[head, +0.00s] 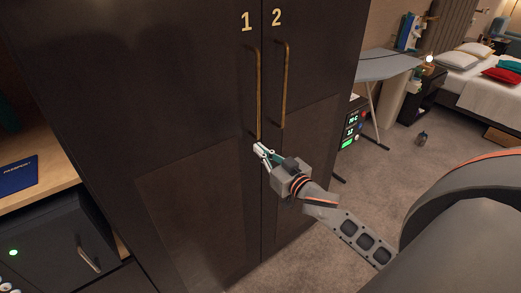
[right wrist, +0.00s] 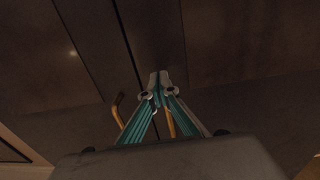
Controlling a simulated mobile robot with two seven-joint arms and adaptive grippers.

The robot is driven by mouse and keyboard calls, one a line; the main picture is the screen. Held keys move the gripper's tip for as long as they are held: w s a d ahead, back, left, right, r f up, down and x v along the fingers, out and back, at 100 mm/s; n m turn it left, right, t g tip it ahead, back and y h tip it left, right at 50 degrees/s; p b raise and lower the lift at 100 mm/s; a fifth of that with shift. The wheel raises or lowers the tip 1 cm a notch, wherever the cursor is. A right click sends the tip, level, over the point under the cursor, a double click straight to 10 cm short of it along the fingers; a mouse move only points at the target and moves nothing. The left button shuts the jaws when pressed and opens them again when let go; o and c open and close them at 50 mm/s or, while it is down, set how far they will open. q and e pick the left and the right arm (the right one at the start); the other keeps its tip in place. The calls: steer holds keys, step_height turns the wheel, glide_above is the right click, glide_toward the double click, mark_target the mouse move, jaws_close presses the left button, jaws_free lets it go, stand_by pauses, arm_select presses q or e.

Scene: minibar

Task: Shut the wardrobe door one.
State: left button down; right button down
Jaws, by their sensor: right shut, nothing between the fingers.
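Wardrobe door one (head: 165,110) is the dark left door marked 1, with a long brass handle (head: 258,92) near its right edge. It looks flush or nearly flush with door two (head: 325,60), marked 2, which has its own brass handle (head: 284,85). I cannot tell if a small gap is left at the seam. My right gripper (head: 257,148) is shut and empty, at door one's right edge just below its handle. I cannot tell whether the fingertips touch the door. In the right wrist view the shut fingertips (right wrist: 160,80) point at dark panels. My left gripper is not in view.
At the left, a blue passport (head: 18,174) lies on a wooden shelf above a dark safe (head: 58,245). At the right stand an ironing board (head: 378,66) and a bed (head: 480,75). A small dark bottle (head: 422,138) is on the open carpet.

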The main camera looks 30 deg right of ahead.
mark_target(251, 139)
steer(key=shift+w, duration=0.15)
steer(key=w+y+p, duration=0.1)
steer(key=w, duration=0.1)
steer(key=shift+w+r+n, duration=0.15)
steer(key=shift+w+n, duration=0.15)
steer(key=shift+w, duration=0.05)
steer(key=shift+w+d, duration=0.1)
steer(key=shift+w, duration=0.05)
steer(key=shift+r, duration=0.15)
steer(key=shift+d+r, duration=0.1)
steer(key=shift+p, duration=0.3)
